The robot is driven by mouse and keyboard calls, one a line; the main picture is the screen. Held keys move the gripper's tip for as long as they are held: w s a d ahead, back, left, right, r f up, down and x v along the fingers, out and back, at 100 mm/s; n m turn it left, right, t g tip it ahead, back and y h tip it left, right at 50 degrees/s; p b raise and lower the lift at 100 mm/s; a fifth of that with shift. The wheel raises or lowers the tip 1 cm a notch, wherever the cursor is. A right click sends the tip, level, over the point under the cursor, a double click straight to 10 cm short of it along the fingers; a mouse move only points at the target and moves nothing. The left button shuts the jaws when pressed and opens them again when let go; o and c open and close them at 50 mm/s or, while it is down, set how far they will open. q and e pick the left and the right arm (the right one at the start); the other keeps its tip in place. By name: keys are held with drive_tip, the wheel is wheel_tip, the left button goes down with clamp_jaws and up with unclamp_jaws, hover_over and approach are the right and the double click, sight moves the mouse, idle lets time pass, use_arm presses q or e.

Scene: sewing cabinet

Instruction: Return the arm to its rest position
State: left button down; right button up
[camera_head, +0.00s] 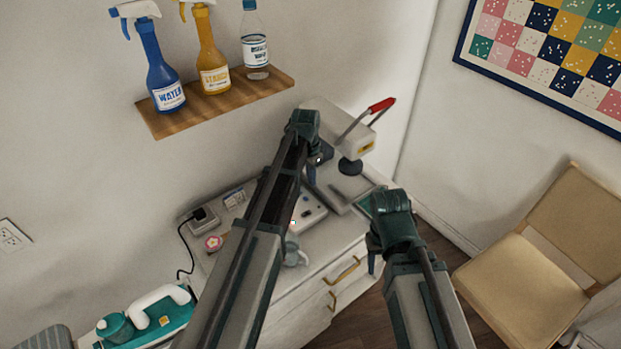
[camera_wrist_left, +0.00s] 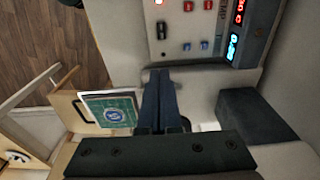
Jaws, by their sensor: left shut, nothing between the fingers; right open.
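My left arm reaches up the middle of the head view, over the white cabinet. Its gripper (camera_head: 313,170) is partly hidden behind its own wrist there. In the left wrist view the two dark fingers (camera_wrist_left: 158,104) are pressed together with nothing between them, close to a white machine with buttons and lit red and blue displays (camera_wrist_left: 224,30). My right arm is lower and to the right, by the cabinet's front right corner. Its gripper (camera_head: 373,258) is small in view, open and pointing down.
A press with a red handle (camera_head: 357,142) stands on the cabinet (camera_head: 327,262) beside my left wrist. A wooden shelf (camera_head: 222,107) holds several bottles. A green booklet (camera_wrist_left: 108,110) lies left of the fingers.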

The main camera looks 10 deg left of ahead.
idle(0.4)
use_arm(q)
drive_tip(key=s+d+n, duration=0.1)
drive_tip(key=s+d, duration=0.3)
drive_tip(key=s, duration=0.4)
drive_tip(key=s+d+f+n+y+b, duration=0.1)
drive_tip(key=s+d, duration=0.3)
drive_tip(key=s, duration=0.4)
drive_tip(key=s+d+n+g, duration=0.1)
drive_tip(key=s+d, duration=0.3)
drive_tip(key=s, duration=0.4)
drive_tip(key=shift+s+f+n+y, duration=0.2)
drive_tip(key=shift+s+n+y, duration=0.15)
drive_tip(key=shift+n+y, duration=0.05)
drive_tip(key=shift+a, duration=0.1)
